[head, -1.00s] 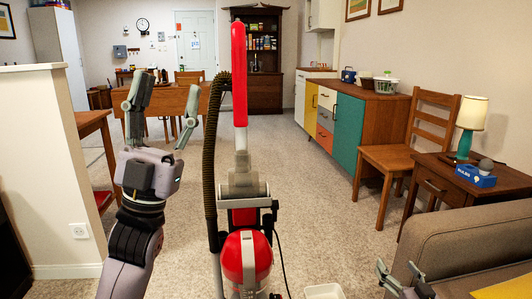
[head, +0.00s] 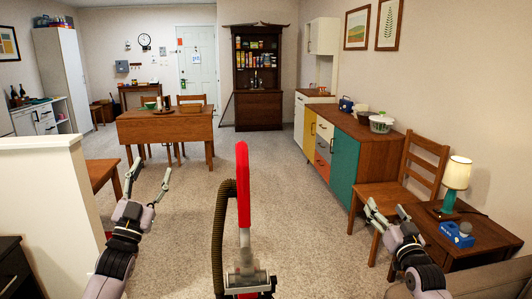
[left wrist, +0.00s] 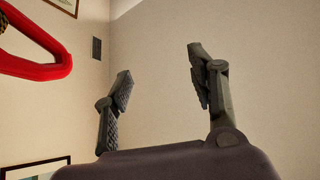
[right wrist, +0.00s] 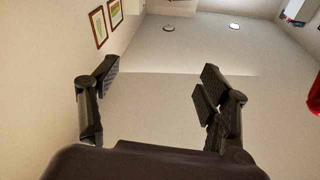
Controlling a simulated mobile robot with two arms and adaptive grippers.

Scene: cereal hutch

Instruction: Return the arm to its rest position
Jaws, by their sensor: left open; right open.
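My left gripper (head: 147,184) is raised at the left of the head view, its fingers spread and empty. In the left wrist view its fingers (left wrist: 160,85) stand apart with only wall and ceiling behind them. My right gripper (head: 386,214) is raised at the lower right of the head view, in front of the chair and side table. In the right wrist view its fingers (right wrist: 150,95) are spread with nothing between them. Neither gripper touches anything that I can see.
A red vacuum cleaner (head: 243,190) with a dark hose (head: 220,240) stands upright between my arms. A half wall (head: 45,190) is at left. A wooden chair (head: 420,180), side table (head: 480,237) and sofa (head: 500,280) are at right. Carpet (head: 290,200) lies clear ahead.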

